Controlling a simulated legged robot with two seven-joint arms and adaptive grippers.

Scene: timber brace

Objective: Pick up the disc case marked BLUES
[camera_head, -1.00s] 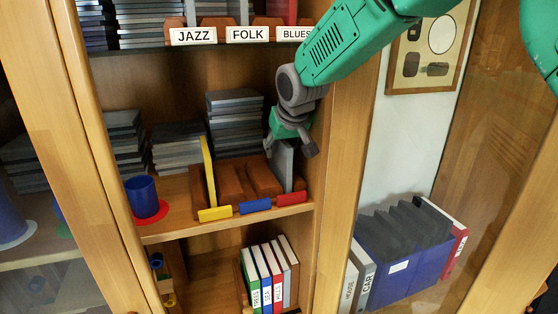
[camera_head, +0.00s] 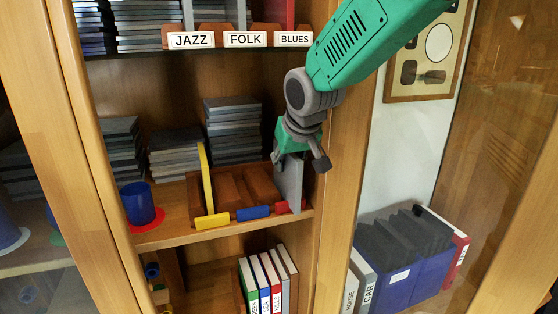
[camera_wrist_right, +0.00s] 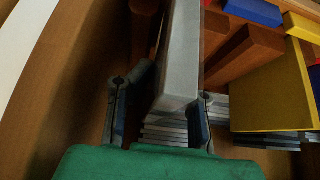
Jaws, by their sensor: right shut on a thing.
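The BLUES label (camera_head: 295,39) is on the upper shelf at the right, with a red case (camera_head: 276,14) standing just behind that label row. My right gripper (camera_head: 301,160) is at the middle shelf, shut on a plain grey case (camera_head: 291,184). No marking shows on the grey case. It stands upright at the right end of the brown slotted rack (camera_head: 262,184), over the red tab. In the right wrist view the grey case (camera_wrist_right: 181,62) is between the two fingers (camera_wrist_right: 160,112). My left gripper is not in view.
A yellow case (camera_head: 206,178) stands in the rack's left slot. Stacks of grey cases (camera_head: 233,130) fill the back of the shelf. A blue cup (camera_head: 140,203) stands on a red disc at left. The cabinet post (camera_head: 340,180) is close to the gripper's right.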

